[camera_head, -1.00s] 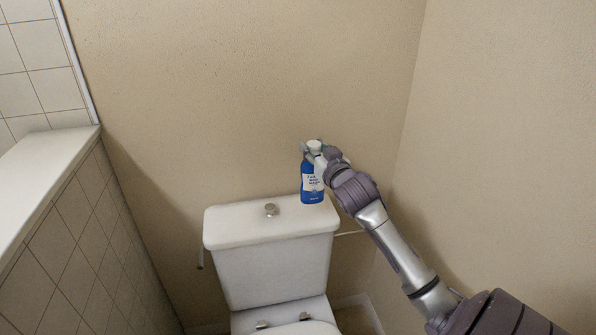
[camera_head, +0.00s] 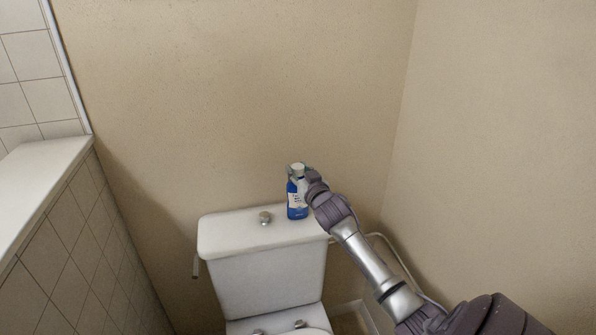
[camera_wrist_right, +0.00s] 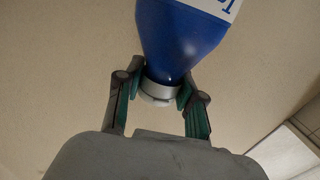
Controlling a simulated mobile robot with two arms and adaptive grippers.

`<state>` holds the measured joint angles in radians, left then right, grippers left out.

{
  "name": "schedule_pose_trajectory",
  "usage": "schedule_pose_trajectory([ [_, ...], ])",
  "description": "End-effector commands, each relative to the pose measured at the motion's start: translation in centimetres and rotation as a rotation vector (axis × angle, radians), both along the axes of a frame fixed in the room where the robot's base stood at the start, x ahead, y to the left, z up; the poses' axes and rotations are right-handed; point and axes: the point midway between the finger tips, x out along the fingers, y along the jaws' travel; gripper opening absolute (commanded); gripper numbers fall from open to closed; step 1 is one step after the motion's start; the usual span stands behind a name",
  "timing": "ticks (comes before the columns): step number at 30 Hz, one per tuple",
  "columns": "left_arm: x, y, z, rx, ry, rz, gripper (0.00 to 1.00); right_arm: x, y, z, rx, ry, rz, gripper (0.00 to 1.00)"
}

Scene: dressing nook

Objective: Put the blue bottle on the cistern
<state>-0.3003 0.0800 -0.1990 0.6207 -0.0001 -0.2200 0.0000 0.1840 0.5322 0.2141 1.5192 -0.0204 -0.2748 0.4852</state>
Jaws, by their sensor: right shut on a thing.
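The blue bottle (camera_head: 297,207) with a white label and white cap is upright at the right part of the cistern (camera_head: 226,240) lid in the head view. Its base appears at the lid's surface; I cannot tell for sure whether it touches. My right gripper (camera_head: 297,172) is shut on the bottle's neck near the cap. In the right wrist view, the two fingers (camera_wrist_right: 164,92) are on either side of the white neck, with the blue body (camera_wrist_right: 180,38) beyond. My left gripper is not in view.
A round flush button (camera_head: 265,218) sits on the lid, left of the bottle. The beige wall is close behind the cistern, and another wall is at the right. A tiled half-wall (camera_head: 50,160) stands at the left. The lid's left part is clear.

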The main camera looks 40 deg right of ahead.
Motion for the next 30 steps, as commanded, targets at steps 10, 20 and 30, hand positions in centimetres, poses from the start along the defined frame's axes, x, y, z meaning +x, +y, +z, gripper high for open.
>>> schedule_pose_trajectory([
  [10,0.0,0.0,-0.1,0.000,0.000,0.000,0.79,0.0,0.0,-0.3,0.000,0.001,0.000,0.63],
  [20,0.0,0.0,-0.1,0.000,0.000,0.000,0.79,-0.7,0.3,-0.1,0.001,0.002,0.001,0.63],
  [30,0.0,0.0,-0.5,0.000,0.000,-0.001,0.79,-7.3,2.7,-0.2,0.001,0.003,0.001,0.63],
])
